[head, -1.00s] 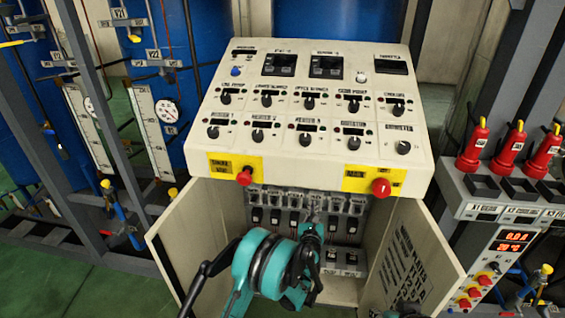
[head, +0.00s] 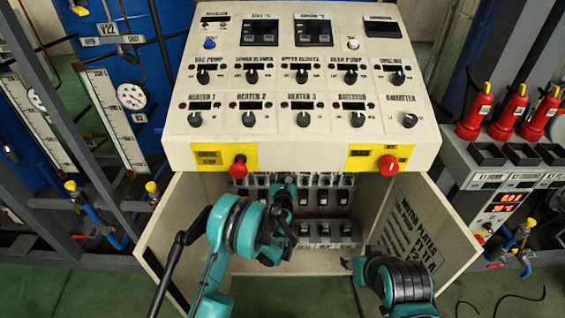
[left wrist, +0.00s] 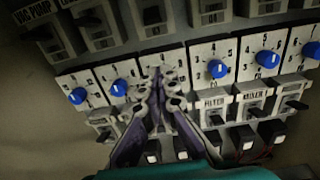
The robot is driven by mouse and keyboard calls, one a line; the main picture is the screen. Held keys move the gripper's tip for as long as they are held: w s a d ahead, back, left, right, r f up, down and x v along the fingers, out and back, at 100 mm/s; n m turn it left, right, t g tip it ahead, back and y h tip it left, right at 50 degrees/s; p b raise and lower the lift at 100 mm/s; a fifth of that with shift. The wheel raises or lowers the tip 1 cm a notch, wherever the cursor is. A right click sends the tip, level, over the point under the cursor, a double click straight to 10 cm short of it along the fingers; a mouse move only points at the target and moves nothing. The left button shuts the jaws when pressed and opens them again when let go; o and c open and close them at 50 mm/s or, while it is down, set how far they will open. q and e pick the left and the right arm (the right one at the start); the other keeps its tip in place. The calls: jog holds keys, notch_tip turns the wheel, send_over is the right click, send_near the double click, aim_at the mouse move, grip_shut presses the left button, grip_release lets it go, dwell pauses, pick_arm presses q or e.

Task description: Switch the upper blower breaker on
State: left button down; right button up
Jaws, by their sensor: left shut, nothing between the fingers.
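The breakers sit inside the open cabinet under the sloped control panel (head: 300,152). In the left wrist view a top row of breakers with dark levers runs along the upper edge; the leftmost (left wrist: 45,35) has a label reading VAC PUMP. I cannot read the other labels there, so I cannot tell which is the upper blower breaker. My left gripper (head: 284,192) reaches into the cabinet. In the left wrist view its fingertips (left wrist: 160,80) are together and empty, in front of the blue-knob row and below the top breakers. My right gripper (head: 352,264) is small and dark near the right door.
Blue knobs (left wrist: 218,69) and lower breakers, including one marked MIXER (left wrist: 254,105), surround the fingers. Two open cabinet doors (head: 165,225) flank the opening.

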pick_arm(q)
jog(key=w+b, duration=0.3)
jog(key=w, duration=0.6)
jog(key=r, duration=0.1)
jog(key=s+r, duration=0.1)
jog(key=r, duration=0.1)
jog(key=shift+s+r+b, duration=0.25)
jog(key=shift+s+b, duration=0.05)
jog(key=shift+s, duration=0.05)
jog(key=r+g+p, duration=0.1)
jog(key=p, duration=0.1)
jog(key=r+g+p, duration=0.1)
jog(key=g+p, duration=0.1)
jog(key=shift+s, duration=0.35)
jog(key=shift+f, duration=0.15)
